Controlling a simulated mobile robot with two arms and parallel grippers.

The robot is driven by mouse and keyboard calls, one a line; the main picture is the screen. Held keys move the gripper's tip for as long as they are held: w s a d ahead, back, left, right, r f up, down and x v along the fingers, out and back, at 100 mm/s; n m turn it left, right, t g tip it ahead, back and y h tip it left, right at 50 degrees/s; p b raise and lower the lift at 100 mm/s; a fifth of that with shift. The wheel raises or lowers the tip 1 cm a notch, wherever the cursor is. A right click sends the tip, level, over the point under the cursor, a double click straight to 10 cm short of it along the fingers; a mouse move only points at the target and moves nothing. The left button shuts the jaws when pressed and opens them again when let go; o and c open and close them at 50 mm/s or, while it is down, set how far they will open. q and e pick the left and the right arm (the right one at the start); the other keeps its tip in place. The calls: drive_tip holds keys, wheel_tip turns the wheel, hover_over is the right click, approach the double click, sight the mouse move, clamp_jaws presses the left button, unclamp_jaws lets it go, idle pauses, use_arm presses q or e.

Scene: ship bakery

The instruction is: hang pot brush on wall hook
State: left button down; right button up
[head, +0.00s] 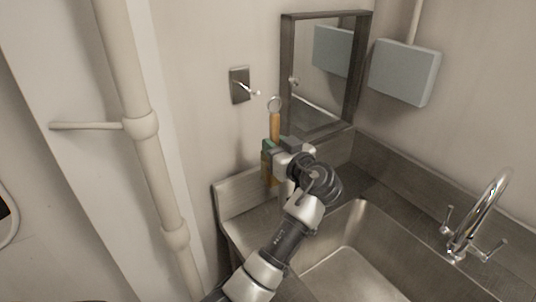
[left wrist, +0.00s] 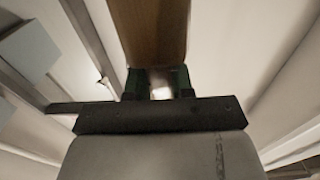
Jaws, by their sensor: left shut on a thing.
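The pot brush (head: 275,122) has a wooden handle with a metal ring at its top end. It stands roughly upright, ring uppermost. My left gripper (head: 273,149) is shut on the handle, and its green fingers show on either side. The wall hook (head: 248,88) sticks out from a dark plate on the wall, above and left of the ring. The ring is apart from the hook. My right gripper is not in view.
A steel sink (head: 350,262) with a tap (head: 485,215) lies at lower right. A framed mirror (head: 325,75) and a grey wall box (head: 405,72) are to the right of the hook. A thick pipe (head: 140,125) with a side branch runs down at left.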

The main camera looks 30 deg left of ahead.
use_arm(q)
drive_tip(key=shift+w+r, duration=0.15)
drive_tip(key=shift+r, duration=0.05)
drive_tip(key=shift+w+a, duration=0.1)
drive_tip(key=shift+a, duration=0.05)
drive_tip(key=shift+w+a+p, duration=0.3)
drive_tip(key=shift+a+p, duration=0.1)
drive_tip(key=shift+a, duration=0.15)
drive_tip(key=shift+f+b+x, duration=0.25)
drive_tip(key=shift+f+x, duration=0.05)
drive_tip(key=shift+x, duration=1.15)
drive_tip(key=shift+f+b+x, duration=0.3)
drive_tip(key=shift+x, duration=1.1)
drive_tip(key=shift+f+b+x, duration=0.25)
drive_tip(key=shift+f+x, duration=0.05)
drive_tip(key=shift+x, duration=1.15)
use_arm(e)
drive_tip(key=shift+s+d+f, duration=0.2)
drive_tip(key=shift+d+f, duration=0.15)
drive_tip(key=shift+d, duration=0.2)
